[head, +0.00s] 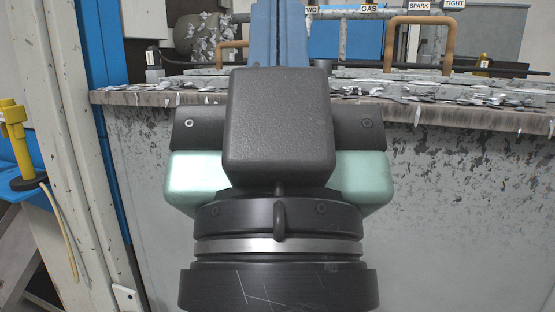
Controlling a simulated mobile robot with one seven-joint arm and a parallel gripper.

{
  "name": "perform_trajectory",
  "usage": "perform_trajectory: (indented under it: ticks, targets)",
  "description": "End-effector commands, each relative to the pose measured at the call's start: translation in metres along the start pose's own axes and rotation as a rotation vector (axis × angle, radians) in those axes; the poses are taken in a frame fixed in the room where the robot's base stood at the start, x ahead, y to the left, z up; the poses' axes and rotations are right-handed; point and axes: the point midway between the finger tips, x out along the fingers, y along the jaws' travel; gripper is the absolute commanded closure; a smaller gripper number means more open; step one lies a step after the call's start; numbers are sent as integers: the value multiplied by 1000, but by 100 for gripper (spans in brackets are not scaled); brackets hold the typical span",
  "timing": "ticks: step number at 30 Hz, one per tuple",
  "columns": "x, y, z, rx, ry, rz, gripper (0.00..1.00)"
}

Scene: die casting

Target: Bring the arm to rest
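My gripper (278,128) shows from behind in the middle of the head view, at the end of my arm's dark wrist. Its dark housing has pale green parts on both sides. Its fingers are hidden behind the housing, so I cannot tell if they are open, shut or holding something. It appears in front of the scrap-strewn ledge of the machine.
The grey machine ledge (440,113) spans the view, covered with metal flakes. Copper-coloured bent pipes (420,20) and a blue upright (280,35) stand behind. A white post (55,120) and a yellow fitting (18,140) are at left.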

Motion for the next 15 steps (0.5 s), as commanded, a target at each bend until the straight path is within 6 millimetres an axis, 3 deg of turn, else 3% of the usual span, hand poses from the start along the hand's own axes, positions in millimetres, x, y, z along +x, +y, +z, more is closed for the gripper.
perform_trajectory:
  ticks: [1, 15]
  targets:
    - [24, 0, -22, 0, -1, 0, 100]
    - [129, -1, -120, -2, -4, -1, 100]
